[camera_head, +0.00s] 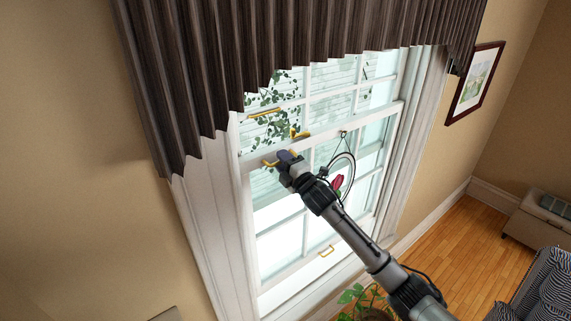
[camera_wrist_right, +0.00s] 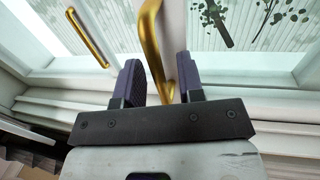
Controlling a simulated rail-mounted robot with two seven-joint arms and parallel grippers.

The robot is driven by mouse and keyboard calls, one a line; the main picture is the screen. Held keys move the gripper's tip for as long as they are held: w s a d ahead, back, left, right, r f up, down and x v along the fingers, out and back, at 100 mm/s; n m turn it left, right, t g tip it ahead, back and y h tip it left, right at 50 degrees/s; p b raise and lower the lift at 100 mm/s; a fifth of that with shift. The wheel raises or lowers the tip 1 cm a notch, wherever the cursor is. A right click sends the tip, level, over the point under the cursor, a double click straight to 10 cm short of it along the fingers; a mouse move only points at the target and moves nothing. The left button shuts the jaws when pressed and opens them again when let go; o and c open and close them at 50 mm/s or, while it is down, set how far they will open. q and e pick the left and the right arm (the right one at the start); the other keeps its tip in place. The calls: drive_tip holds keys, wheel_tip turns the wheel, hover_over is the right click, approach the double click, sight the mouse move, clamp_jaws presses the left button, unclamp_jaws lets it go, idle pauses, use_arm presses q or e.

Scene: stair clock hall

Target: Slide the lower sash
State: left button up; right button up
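The white window's lower sash (camera_head: 292,267) shows in the head view, with a gold handle (camera_head: 327,251) on its bottom rail. A bright strip shows below that rail. Another gold handle (camera_head: 268,163) is higher up, beside my right gripper (camera_head: 286,157). In the right wrist view, a gold handle (camera_wrist_right: 150,35) runs between the two dark fingers of this gripper (camera_wrist_right: 162,85). The fingers are apart, with the handle closer to the right finger; contact cannot be told. My right arm hides part of the panes. My left gripper is not in view.
A gold latch (camera_head: 298,133) and another gold bar (camera_head: 265,113) are higher on the window. A round hanging ornament with a pink flower (camera_head: 338,182) is right beside my arm. A dark pleated valance (camera_head: 290,35) hangs above. A leafy plant (camera_head: 358,298) stands below.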

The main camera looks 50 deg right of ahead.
drive_tip(key=b+v, duration=0.5)
drive_tip(key=v, duration=0.8)
drive_tip(key=shift+s+f, duration=0.15)
drive_tip(key=shift+s, duration=0.25)
